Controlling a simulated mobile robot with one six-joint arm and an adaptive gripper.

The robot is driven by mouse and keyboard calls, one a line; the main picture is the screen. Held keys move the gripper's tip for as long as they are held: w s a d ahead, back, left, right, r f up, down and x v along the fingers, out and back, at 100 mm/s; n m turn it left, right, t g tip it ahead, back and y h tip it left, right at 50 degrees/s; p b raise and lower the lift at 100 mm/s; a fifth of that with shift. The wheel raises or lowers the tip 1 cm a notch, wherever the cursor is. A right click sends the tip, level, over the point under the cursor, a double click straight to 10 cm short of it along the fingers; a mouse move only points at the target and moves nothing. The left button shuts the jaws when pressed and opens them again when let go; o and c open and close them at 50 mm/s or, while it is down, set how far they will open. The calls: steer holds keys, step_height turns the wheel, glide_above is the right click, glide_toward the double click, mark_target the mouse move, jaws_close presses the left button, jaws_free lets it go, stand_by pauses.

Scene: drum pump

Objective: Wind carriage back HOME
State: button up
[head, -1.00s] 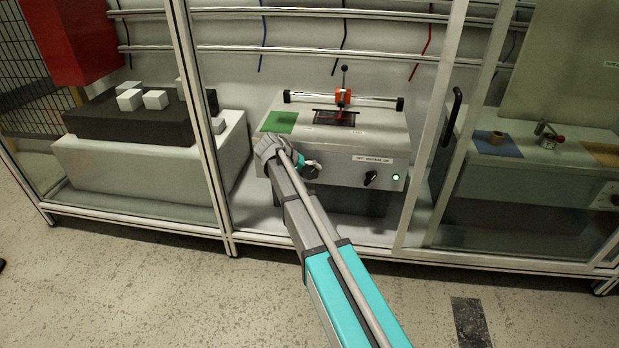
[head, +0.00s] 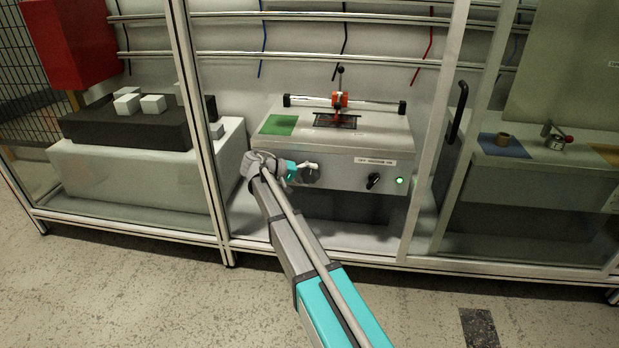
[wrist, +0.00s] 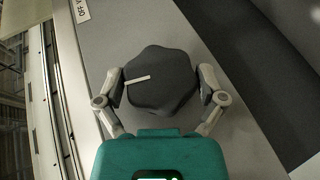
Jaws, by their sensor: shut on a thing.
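The carriage (head: 340,100) is an orange-red block on a horizontal chrome rail (head: 310,101) on top of a grey machine. My gripper (head: 303,172) is at the left of the machine's front panel. In the wrist view, its fingers are closed on both sides of a dark lobed knob (wrist: 160,82) with a pale pointer line.
A black switch (head: 374,180) and a lit green lamp (head: 400,181) are on the right of the panel. Frame posts (head: 196,130) stand on both sides of the bay. A black handle (head: 457,110) is on the right panel.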

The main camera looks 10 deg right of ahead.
steer(key=o, duration=0.8)
steer(key=shift+r+y+p, duration=0.15)
steer(key=shift+y+p, duration=0.25)
steer(key=shift+p, duration=0.45)
